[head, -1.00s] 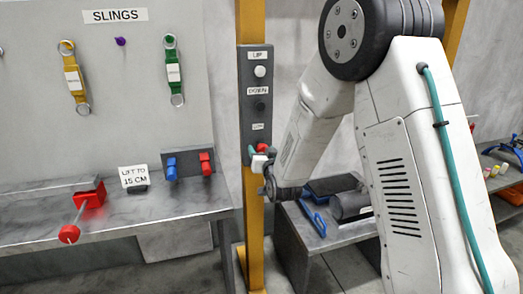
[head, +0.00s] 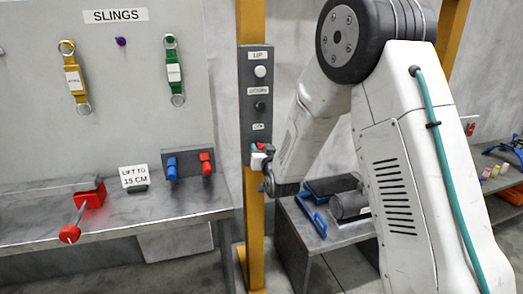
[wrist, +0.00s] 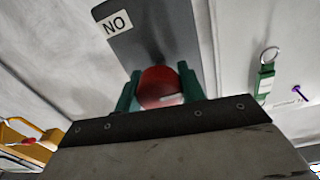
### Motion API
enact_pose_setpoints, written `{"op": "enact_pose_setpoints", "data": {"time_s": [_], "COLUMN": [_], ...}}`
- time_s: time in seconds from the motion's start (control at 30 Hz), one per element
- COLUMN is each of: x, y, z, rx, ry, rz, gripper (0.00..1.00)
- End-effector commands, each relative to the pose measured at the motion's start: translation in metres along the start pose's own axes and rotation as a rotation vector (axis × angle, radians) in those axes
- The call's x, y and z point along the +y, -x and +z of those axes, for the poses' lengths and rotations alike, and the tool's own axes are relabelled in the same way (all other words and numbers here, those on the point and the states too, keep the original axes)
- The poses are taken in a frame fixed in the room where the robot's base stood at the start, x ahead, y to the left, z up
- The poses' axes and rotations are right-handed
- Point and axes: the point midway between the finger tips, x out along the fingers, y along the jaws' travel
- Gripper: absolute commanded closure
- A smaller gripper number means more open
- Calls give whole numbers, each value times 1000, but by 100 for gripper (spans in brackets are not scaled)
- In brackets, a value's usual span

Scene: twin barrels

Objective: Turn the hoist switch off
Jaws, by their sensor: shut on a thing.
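The hoist control panel (head: 257,80) is a grey strip on the yellow post, with a white button (head: 260,71) above a black one (head: 260,105). Below them is a small label, too blurred to read surely in the head view. The red switch knob (wrist: 160,88) sits between the green fingers of my gripper (head: 259,148), which are shut on it. In the wrist view a label (wrist: 114,25) on the panel appears upside down and seems to read ON. The knob's exact angle is hard to tell.
Slings hang on the board above. A low bench (head: 345,232) stands behind my arm.

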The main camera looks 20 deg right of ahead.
Motion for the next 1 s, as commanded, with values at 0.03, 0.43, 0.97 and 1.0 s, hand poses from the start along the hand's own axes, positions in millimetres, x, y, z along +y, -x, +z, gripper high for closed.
{"op": "enact_pose_setpoints", "data": {"time_s": [0.03,0.43,0.97,1.0], "x": [0,0,0,0], "y": [0,0,0,0], "z": [0,0,0,0], "rx": [0,9,26,27], "ry": [18,318,823,861], "rz": [1,0,-3,-4], "gripper": [83,83,83,83]}}
